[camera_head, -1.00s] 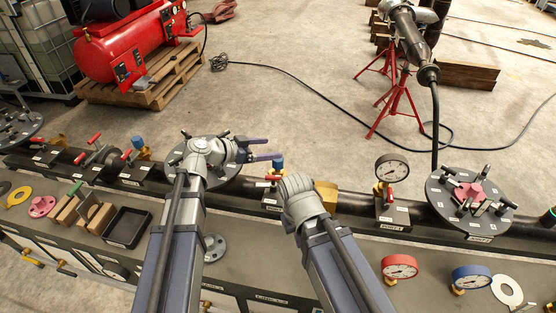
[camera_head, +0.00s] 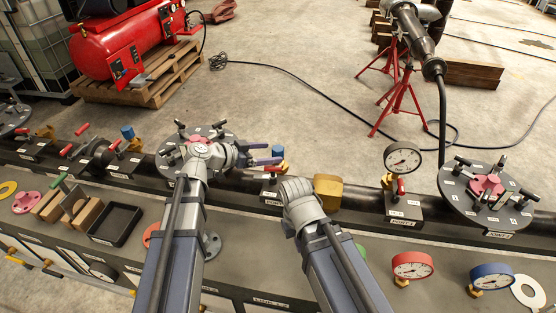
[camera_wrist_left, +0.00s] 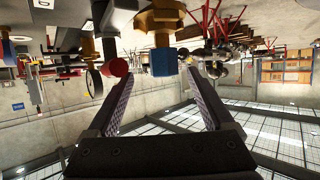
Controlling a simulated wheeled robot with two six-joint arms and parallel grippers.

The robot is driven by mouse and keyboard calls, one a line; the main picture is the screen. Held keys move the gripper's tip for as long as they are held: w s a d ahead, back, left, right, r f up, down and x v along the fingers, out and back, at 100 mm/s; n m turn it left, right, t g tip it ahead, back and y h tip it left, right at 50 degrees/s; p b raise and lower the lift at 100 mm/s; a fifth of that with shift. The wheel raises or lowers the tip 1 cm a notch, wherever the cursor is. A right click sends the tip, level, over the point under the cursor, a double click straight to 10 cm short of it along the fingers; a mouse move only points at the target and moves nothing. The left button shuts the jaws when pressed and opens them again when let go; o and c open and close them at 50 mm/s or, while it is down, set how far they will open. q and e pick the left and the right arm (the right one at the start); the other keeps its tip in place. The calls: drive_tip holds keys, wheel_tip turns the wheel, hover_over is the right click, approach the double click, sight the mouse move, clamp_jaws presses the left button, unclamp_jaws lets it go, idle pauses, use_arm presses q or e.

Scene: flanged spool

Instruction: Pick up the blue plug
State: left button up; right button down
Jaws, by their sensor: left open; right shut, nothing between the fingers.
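The blue plug (camera_head: 278,151) sits on a brass fitting on the dark pipe, at the centre of the head view. In the left wrist view, which looks upside down, the blue plug (camera_wrist_left: 164,63) hangs below its brass fitting. My left gripper (camera_head: 280,155) is open, its fingers pointing right at the plug. In the wrist view, the plug lies between the lines of the two fingers, near their tips; whether it touches either one I cannot tell. My right gripper (camera_head: 300,194) is in front of the pipe, lower right of the plug; its fingers are hidden by its wrist.
A red-handled valve (camera_head: 272,169) stands just beside the plug. A brass block (camera_head: 328,187) and a gauge (camera_head: 403,160) are farther right along the pipe. A round flange with clamps (camera_head: 195,141) is behind my left wrist. Another blue cap (camera_head: 127,132) stands farther left.

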use_arm(q)
drive_tip(key=b+x, duration=0.1)
drive_tip(key=x, duration=0.1)
drive_tip(key=shift+w+d+f, duration=0.1)
drive_tip(key=shift+w+d, duration=0.1)
use_arm(e)
drive_tip(key=shift+f, duration=0.55)
use_arm(q)
drive_tip(key=shift+w+b+x, duration=0.2)
drive_tip(key=shift+b+x, duration=0.7)
drive_tip(key=shift+x, duration=1.75)
use_arm(e)
drive_tip(key=shift+f, duration=0.9)
use_arm(q)
drive_tip(key=shift+a, duration=0.1)
clamp_jaws()
